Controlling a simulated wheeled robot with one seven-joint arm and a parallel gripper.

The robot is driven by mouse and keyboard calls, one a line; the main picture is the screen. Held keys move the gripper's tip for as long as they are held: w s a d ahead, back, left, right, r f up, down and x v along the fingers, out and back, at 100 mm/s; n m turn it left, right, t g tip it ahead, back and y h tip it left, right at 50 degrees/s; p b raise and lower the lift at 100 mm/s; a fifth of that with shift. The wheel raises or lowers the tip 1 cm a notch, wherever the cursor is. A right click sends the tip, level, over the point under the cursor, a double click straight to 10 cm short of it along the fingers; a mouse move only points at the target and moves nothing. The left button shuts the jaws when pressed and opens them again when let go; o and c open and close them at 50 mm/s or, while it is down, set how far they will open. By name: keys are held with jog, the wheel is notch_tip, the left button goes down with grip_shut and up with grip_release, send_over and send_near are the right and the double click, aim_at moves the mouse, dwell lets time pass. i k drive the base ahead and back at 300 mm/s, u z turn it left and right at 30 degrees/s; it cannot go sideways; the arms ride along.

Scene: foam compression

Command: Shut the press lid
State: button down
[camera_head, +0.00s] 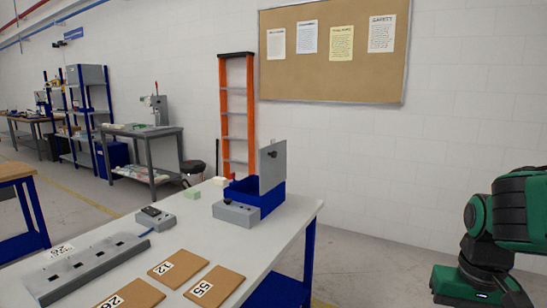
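The press stands at the far right corner of the white table, with a blue box-shaped body (266,200). Its lid (275,172) is a flat grey plate with a dark round knob, and it stands open, roughly upright above the body. A grey control box (236,214) sits against the front of the press. The inside of the press is mostly hidden from this angle. Green and dark parts of my arm show at the right edge, well apart from the press. I see no gripper fingers.
The white table (222,242) also bears a green block (193,193), a cream block (220,182), a small grey device (155,218), a long slotted grey fixture (85,268) and numbered brown boards (215,287). An orange ladder (224,115) leans behind. Floor between table and my arm is clear.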

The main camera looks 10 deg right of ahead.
aim_at(277, 164)
jog(key=u, duration=0.25)
jog(key=i, duration=1.15)
jog(key=z, duration=0.4)
